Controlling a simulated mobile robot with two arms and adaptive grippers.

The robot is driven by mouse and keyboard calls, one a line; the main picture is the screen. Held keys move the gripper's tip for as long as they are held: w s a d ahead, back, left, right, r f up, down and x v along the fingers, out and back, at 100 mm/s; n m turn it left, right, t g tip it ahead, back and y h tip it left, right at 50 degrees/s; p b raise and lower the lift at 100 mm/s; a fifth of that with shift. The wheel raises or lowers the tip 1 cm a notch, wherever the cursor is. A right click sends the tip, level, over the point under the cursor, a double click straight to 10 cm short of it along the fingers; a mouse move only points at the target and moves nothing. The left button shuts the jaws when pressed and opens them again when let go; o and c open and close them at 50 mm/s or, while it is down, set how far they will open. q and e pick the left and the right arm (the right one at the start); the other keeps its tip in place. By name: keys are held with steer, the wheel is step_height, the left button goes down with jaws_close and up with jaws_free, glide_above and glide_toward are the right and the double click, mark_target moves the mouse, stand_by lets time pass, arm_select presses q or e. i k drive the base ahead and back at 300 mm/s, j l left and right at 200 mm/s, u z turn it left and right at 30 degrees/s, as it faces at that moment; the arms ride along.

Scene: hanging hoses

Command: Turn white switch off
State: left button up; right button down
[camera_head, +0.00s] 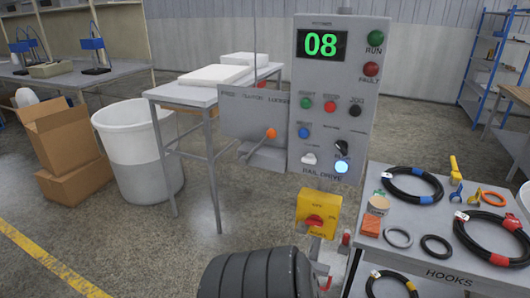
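A small white switch (309,158) sits low on the panel's left side, above the "RAIL DRIVE" label. It is too small to tell its position for certain. A bright bluish-white lamp (341,167) glows to its right, below a black knob (341,147). Neither of my grippers is in view, and nothing covers the switch.
A yellow box with a red knob (315,221) and a dark ribbed cylinder (255,274) are below the panel. An orange-tipped lever (271,132) juts out left of it. A table (437,262) with hoses and rings stands at right. A white bin (140,150) and cardboard boxes (67,150) are at left.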

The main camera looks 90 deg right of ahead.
mark_target(310, 158)
steer(key=z, duration=3.2)
